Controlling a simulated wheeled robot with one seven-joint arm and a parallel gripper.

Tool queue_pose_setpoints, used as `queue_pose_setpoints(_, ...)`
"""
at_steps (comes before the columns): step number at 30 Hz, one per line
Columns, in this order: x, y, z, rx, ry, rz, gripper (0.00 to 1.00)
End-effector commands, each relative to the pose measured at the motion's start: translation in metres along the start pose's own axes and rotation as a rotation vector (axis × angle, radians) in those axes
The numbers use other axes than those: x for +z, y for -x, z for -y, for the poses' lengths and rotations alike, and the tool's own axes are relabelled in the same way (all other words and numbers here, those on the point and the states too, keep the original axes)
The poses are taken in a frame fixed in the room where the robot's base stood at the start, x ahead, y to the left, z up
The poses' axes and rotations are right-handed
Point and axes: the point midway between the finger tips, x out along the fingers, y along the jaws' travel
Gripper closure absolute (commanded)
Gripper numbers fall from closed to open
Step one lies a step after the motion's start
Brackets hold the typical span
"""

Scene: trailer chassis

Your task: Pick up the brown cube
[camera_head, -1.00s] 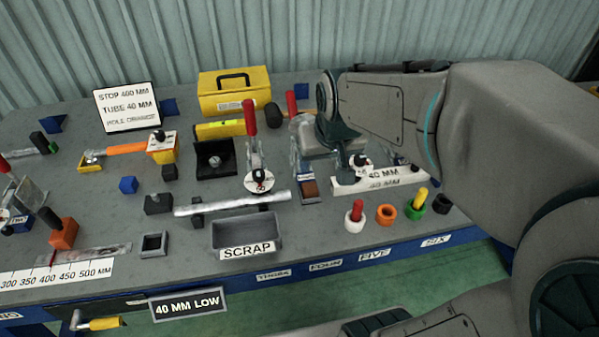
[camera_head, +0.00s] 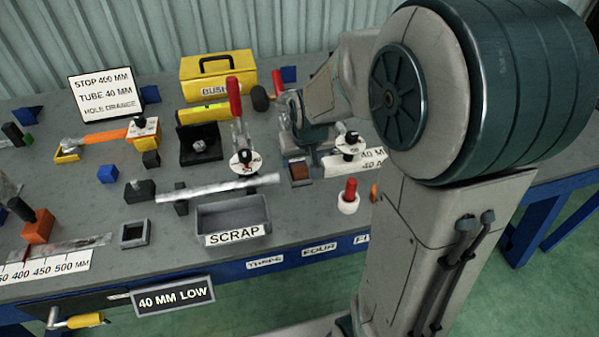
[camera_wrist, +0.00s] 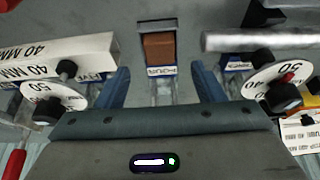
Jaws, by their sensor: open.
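The brown cube (camera_head: 299,170) sits in a small holder on the workbench, between the round dial clamp and the white 40 MM block. In the wrist view the brown cube (camera_wrist: 159,47) lies ahead of my gripper (camera_wrist: 160,80), centred between the two fingers but beyond their tips. My gripper is open and empty. In the head view my gripper (camera_head: 305,145) is just behind the cube, and my arm hides part of it. A label plate (camera_wrist: 162,72) is on the near side of the cube in the wrist view.
A dial clamp with a red handle (camera_head: 235,97) and a silver tube (camera_head: 215,189) stand left of the cube. The white 40 MM block (camera_head: 340,163) is close on its right. The grey SCRAP tray (camera_head: 232,220) and a white ring with red peg (camera_head: 348,197) are nearer the front edge.

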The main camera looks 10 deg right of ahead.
Motion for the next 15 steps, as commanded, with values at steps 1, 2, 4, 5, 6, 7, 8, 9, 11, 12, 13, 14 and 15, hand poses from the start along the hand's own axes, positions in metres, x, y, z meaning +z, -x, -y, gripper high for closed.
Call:
queue_pose_setpoints(1,0.0,-0.002,0.0,0.0,0.0,0.001,0.38)
queue_pose_setpoints(2,0.0,-0.004,0.0,0.0,-0.001,0.001,0.38)
queue_pose_setpoints(4,-0.001,-0.01,0.0,0.0,-0.001,0.002,0.38)
queue_pose_setpoints(5,-0.002,-0.013,0.0,0.0,-0.001,0.003,0.38)
queue_pose_setpoints(6,-0.003,-0.019,0.0,0.0,-0.001,0.004,0.38)
queue_pose_setpoints(7,-0.004,-0.022,0.0,0.0,-0.001,0.003,0.38)
queue_pose_setpoints(8,-0.004,-0.026,0.0,0.0,-0.001,0.004,0.38)
queue_pose_setpoints(9,-0.005,-0.031,0.0,0.001,-0.001,0.003,0.38)
queue_pose_setpoints(11,-0.005,-0.039,0.0,0.001,-0.001,0.003,0.38)
queue_pose_setpoints(12,-0.005,-0.044,0.0,0.001,-0.001,0.003,0.38)
queue_pose_setpoints(13,-0.006,-0.046,0.0,0.001,-0.001,0.002,0.38)
queue_pose_setpoints(14,-0.006,-0.048,0.0,0.0,-0.001,0.001,0.38)
queue_pose_setpoints(15,-0.006,-0.051,0.0,0.0,-0.001,0.001,0.38)
